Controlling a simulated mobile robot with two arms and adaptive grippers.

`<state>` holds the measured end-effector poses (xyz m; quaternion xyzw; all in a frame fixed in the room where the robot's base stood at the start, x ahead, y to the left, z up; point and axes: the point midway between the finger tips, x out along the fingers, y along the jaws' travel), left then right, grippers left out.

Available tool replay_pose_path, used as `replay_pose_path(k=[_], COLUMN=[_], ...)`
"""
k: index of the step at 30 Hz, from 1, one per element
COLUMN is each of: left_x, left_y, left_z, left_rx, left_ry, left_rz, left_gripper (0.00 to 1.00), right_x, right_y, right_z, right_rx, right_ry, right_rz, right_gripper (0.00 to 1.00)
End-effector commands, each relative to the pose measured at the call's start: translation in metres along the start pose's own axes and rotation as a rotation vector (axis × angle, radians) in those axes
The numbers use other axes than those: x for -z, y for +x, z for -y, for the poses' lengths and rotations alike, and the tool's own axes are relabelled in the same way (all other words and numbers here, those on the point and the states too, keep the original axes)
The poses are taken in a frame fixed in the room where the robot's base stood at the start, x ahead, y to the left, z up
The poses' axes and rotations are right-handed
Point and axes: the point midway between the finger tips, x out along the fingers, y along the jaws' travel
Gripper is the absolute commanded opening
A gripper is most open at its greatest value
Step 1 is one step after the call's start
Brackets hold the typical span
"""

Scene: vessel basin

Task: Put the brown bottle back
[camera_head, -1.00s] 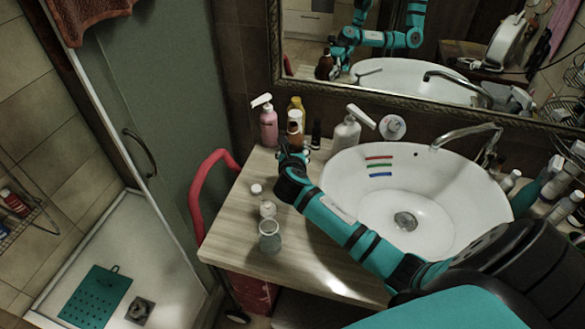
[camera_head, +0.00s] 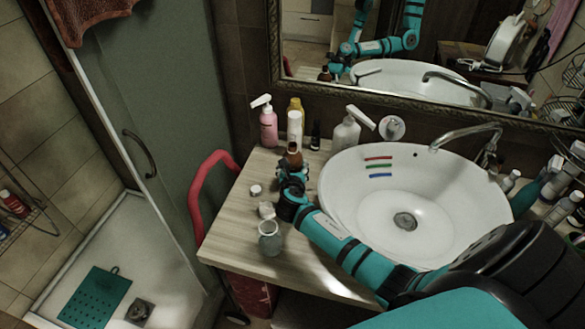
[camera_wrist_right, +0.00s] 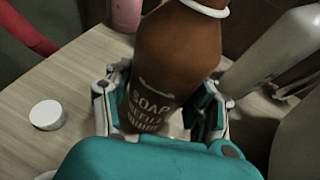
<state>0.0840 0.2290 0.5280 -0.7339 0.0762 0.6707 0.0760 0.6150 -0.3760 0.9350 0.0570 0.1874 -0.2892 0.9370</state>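The brown bottle (camera_head: 293,156) is at the left of the sink on the wooden counter, in front of a white bottle. In the right wrist view the brown bottle (camera_wrist_right: 178,60) stands large between the fingers, its dark label lettered in white and a white ring at its neck. My right gripper (camera_head: 292,176) has its fingers on both sides of the bottle and appears closed on it; the right wrist view also shows the gripper (camera_wrist_right: 163,112). The bottle's base is hidden, so I cannot tell whether it touches the counter. My left gripper is not in view.
A pink pump bottle (camera_head: 268,126), white bottle (camera_head: 295,124) and white pump bottle (camera_head: 346,133) stand along the wall. A white lid (camera_head: 256,190), small white jar (camera_head: 266,210) and glass (camera_head: 269,240) are left of my gripper. The white basin (camera_head: 440,235) is at right.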

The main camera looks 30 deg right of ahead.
Motion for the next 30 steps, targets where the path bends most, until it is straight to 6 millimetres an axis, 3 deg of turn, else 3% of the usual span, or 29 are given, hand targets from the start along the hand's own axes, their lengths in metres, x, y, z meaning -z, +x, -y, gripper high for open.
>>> replay_pose_path(k=[4,14,17,30], left_x=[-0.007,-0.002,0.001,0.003], left_y=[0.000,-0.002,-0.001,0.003], left_z=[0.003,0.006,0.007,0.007], left_rx=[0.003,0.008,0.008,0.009], left_ry=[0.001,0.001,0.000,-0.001], left_rz=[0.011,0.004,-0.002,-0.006], left_gripper=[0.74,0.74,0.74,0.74], right_x=[0.000,-0.004,-0.002,-0.002], right_y=[0.000,-0.003,-0.015,-0.102], right_z=[0.000,0.000,0.000,0.000], right_rx=[0.000,0.000,-0.002,-0.002], right_ry=[0.000,0.001,0.000,0.001], right_rz=[0.000,0.000,0.000,0.000], right_gripper=[0.75,0.75,0.75,0.75])
